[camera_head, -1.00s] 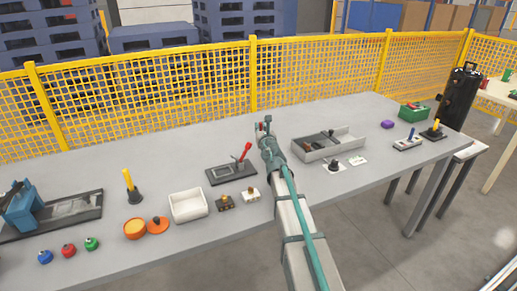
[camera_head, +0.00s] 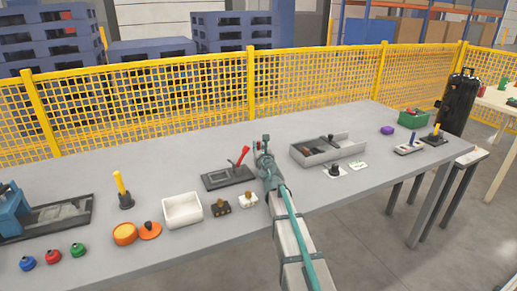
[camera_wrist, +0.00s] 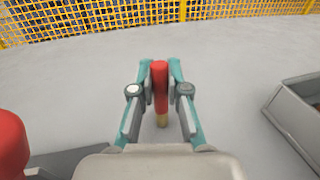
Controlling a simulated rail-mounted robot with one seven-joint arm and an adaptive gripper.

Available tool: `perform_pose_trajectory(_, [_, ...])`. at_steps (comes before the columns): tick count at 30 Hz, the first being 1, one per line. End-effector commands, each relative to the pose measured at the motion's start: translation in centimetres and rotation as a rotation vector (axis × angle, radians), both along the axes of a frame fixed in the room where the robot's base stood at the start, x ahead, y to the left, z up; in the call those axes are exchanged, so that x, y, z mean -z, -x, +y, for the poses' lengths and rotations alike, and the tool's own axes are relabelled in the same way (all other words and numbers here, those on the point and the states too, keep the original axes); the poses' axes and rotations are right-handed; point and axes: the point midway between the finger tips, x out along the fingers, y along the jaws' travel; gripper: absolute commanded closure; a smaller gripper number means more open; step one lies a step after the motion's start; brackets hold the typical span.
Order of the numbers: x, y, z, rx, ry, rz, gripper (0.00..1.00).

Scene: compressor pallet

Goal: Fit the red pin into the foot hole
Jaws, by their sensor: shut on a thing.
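The red pin (camera_wrist: 160,85) stands nearly upright between the fingers of my gripper (camera_wrist: 160,78) in the wrist view. Its body is red and its lower end is yellowish. My gripper is shut on it, over the grey table. In the head view my gripper (camera_head: 262,148) is just right of the red-handled lever, and the pin cannot be made out there. I cannot pick out the foot hole in either view.
The red lever (camera_head: 243,156) stands on a dark base (camera_head: 225,180) left of my gripper. A grey divided tray (camera_head: 330,151) is to the right. Yellow mesh fencing (camera_head: 180,100) runs behind the table (camera_head: 330,215).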

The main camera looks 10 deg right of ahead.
Motion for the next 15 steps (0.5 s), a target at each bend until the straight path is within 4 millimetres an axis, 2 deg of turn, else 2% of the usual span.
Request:
perform_pose_trajectory(5, [0.45, 0.00, 0.00, 0.000, 0.000, 0.000, 1.00])
perform_pose_trajectory(6, [0.38, 0.00, 0.00, 0.000, -0.001, 0.000, 0.82])
perform_pose_trajectory(10, [0.33, 0.00, 0.00, 0.000, 0.000, 0.000, 0.61])
perform_pose_trajectory(15, [0.33, 0.00, 0.00, 0.000, 0.000, 0.000, 0.60])
